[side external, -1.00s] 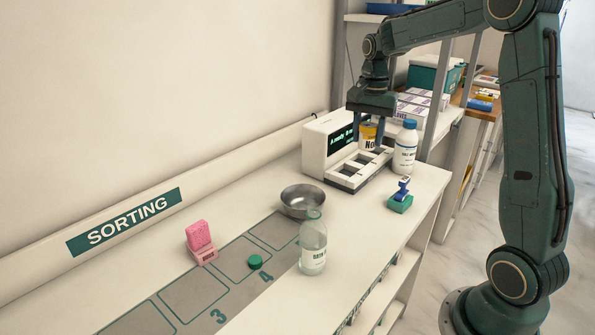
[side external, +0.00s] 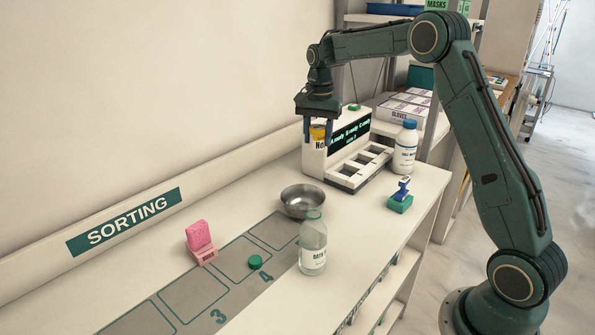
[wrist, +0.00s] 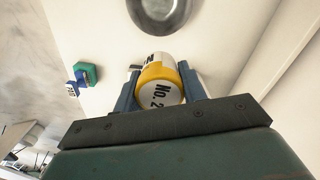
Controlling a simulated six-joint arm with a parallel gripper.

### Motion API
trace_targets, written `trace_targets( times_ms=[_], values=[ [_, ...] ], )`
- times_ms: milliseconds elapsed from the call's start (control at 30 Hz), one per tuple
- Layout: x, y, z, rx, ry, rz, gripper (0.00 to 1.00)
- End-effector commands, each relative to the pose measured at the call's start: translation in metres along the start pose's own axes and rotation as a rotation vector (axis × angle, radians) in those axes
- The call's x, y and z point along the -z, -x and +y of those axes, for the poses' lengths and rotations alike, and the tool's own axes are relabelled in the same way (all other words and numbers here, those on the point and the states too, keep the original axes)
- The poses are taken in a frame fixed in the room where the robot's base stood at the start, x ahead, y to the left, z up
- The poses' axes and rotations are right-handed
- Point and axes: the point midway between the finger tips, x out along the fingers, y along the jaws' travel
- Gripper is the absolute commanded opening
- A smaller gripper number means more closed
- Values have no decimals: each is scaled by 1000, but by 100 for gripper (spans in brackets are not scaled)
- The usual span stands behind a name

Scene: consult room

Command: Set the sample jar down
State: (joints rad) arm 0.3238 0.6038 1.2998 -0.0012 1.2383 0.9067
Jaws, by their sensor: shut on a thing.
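The sample jar (side external: 318,136) has a yellow band and a white label with partly visible "No." lettering. My gripper (side external: 318,134) is shut on it and holds it in the air at the left end of the white display machine. In the wrist view the jar (wrist: 159,84) sits between the two blue fingers of my gripper (wrist: 160,92), and its label reads "No. 2". The white machine (side external: 313,165) has a lit green text display and a row of square openings at its front. The openings that show look empty.
A white bottle with a blue cap (side external: 405,148) stands right of the machine, near a green-and-blue stamp (side external: 400,200). A metal bowl (side external: 302,201), clear bottle (side external: 313,250), green cap (side external: 255,262) and pink block (side external: 200,240) stand nearer on the bench, around marked grey spaces.

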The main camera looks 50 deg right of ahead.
Motion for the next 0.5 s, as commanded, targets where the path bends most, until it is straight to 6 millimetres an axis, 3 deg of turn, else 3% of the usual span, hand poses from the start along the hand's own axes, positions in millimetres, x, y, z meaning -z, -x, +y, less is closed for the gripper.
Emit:
trace_targets(
  times_ms=[100, 500],
  values=[
    [-4, -12, -30, 0, 23, 0, 18],
    [-32, -56, -116, 0, 91, 0, 18]
  ],
)
